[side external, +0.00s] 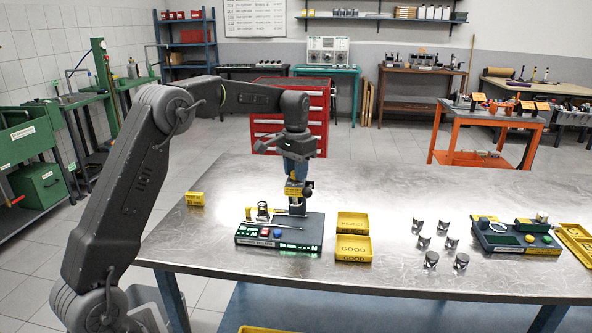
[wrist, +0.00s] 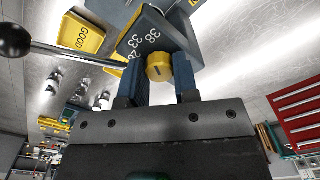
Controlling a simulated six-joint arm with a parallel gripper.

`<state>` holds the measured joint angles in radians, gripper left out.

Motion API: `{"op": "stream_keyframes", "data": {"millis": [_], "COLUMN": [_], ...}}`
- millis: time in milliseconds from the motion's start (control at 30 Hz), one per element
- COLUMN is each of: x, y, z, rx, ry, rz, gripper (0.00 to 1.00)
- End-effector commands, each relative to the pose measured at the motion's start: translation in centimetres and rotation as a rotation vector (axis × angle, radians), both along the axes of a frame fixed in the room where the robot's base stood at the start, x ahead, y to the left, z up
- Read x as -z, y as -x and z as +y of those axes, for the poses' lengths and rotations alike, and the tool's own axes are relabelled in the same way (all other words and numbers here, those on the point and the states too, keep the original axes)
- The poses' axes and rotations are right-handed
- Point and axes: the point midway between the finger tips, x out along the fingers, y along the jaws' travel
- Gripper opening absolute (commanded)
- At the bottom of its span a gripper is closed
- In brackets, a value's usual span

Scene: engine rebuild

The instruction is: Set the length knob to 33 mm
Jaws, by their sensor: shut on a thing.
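The length knob (wrist: 159,67) is yellow and sits on a dark dial plate (wrist: 150,32) marked with white numbers. I read 38 and 33, and a further number is partly covered by my finger. My gripper (wrist: 160,82) has its two blue fingers on either side of the knob and is shut on it. I cannot tell which number the knob points to. In the side external view my gripper (side external: 297,172) points down at the upper part of the dark test device (side external: 280,232) on the metal table; the knob is not clear there.
Yellow REJECT (side external: 352,222) and GOOD (side external: 353,248) trays stand right of the device. Several metal pistons (side external: 431,259) stand further right, beside a dark fixture (side external: 515,238). A small yellow block (side external: 195,198) lies at left. A lever with a black ball (wrist: 14,40) is close to my gripper.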

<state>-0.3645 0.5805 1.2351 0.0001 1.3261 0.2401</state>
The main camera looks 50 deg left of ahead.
Motion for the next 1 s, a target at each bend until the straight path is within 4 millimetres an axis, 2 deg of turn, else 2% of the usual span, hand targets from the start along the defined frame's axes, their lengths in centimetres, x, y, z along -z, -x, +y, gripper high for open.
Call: {"op": "stream_keyframes", "data": {"millis": [500,1000], "x": [-0.05,-0.05], "y": [0.0,0.0], "z": [0.03,0.04], "rx": [-0.392,-0.506], "ry": [0.0,0.0], "rz": [-0.001,-0.001], "gripper": [0.05,0.05]}}
